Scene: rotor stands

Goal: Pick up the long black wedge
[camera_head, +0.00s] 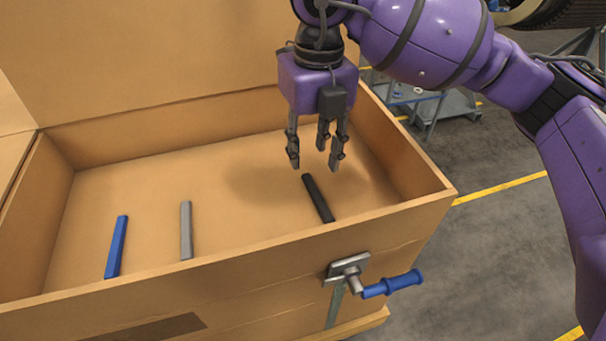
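The long black wedge (318,199) lies on the floor of the open wooden crate (250,255), toward its right side, slightly slanted. My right gripper (316,163) hangs above the crate floor with its fingers pointing down, just above and behind the far end of the black wedge. Its fingers are spread apart with nothing between them, and it does not appear to touch the wedge. My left gripper does not show in the head view.
A grey wedge (186,230) and a blue wedge (116,246) lie in the crate to the left. The crate walls rise around them. A latch with a blue handle (392,284) sticks out from the front wall. The raised lid (150,50) stands behind.

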